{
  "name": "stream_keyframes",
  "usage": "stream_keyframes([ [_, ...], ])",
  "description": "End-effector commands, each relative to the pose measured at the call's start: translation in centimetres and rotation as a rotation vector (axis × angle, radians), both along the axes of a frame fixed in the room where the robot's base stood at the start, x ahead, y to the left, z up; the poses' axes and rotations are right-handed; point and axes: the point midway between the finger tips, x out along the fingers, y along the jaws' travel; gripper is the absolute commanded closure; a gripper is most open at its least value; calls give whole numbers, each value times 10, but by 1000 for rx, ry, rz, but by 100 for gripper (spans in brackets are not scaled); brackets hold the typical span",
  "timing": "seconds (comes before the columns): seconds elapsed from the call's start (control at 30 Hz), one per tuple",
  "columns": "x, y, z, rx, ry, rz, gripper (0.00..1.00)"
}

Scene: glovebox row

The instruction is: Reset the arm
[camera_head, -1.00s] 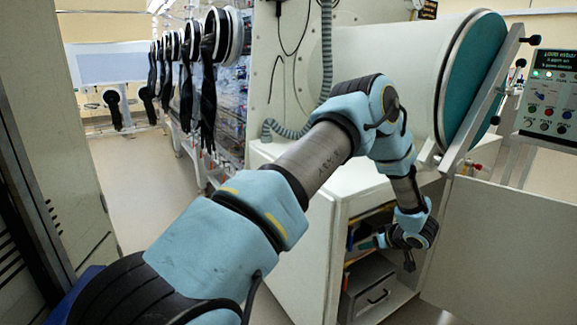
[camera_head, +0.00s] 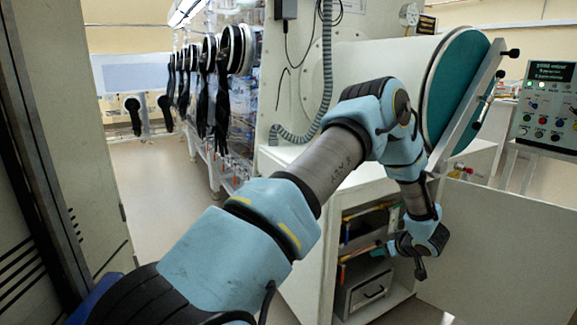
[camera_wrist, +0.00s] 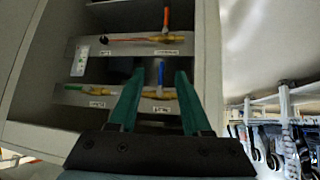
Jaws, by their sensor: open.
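My gripper (camera_wrist: 157,88) shows in the wrist view with its two green fingers apart and nothing between them. In the head view my gripper (camera_head: 380,250) is at the front of the open cabinet under the antechamber, its fingers pointing left toward the shelves. In the wrist view the fingers point at metal shelf fronts (camera_wrist: 65,93) with small labels. A blue-handled item (camera_wrist: 160,75) lies beyond the fingers, apart from them as far as I can tell. My arm reaches from the lower left across the head view and bends down at the elbow.
A round teal antechamber door (camera_head: 455,85) stands above my wrist. An open cabinet door (camera_head: 500,255) is to the right, and a grey drawer box (camera_head: 368,290) below. A control panel (camera_head: 547,105) is at far right. Black gloves (camera_head: 222,110) hang at left; the floor (camera_head: 165,185) there is clear.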

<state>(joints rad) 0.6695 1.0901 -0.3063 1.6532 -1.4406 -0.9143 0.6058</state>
Motion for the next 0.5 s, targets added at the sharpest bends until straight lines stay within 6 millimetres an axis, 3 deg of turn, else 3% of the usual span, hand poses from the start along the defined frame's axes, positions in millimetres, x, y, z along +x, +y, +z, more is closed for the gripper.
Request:
stream_keyframes([
  [0.27,23,9,43,-74,-18,-83,52],
  [0.5,41,34,100,-146,-13,-199,52],
])
